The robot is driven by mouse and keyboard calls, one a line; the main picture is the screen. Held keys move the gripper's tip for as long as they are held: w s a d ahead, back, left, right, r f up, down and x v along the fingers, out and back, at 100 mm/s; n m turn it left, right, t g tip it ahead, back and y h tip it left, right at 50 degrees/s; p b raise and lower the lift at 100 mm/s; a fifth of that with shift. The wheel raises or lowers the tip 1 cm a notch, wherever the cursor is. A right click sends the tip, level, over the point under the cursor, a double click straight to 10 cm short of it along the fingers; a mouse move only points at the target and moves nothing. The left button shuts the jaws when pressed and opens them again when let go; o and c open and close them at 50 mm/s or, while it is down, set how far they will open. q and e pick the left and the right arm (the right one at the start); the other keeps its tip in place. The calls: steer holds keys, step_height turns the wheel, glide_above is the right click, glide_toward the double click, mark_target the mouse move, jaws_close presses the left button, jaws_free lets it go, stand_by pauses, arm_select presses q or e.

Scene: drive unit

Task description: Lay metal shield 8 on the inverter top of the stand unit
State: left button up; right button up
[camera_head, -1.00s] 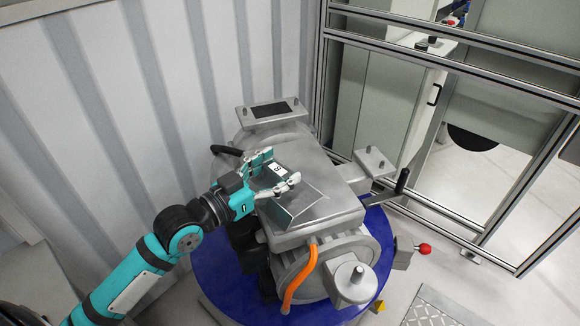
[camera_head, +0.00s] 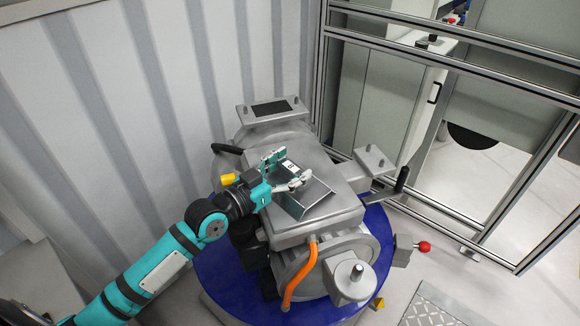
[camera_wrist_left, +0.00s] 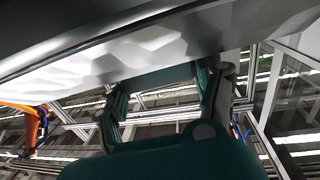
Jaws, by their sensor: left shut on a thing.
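In the left wrist view the shield (camera_wrist_left: 140,55) fills the upper part, above the gripper. The inverter top (camera_head: 343,209) is the flat grey upper face of the stand unit (camera_head: 330,248). The shield's lower face is hidden, so I cannot tell whether it touches the top. My right gripper is not in view.
The unit stands on a blue round base (camera_head: 222,272). An orange cable (camera_head: 297,276) runs down its front. A black handle (camera_head: 401,180) and grey posts stick out around it. A corrugated wall (camera_head: 120,110) is behind left, and an aluminium frame (camera_head: 450,88) is at right.

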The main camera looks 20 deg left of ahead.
arm_select(q)
steer(key=o, duration=1.6)
steer(key=shift+o, duration=0.8)
steer(key=b+v, duration=0.1)
steer(key=v, duration=1.1)
steer(key=shift+b, duration=0.4)
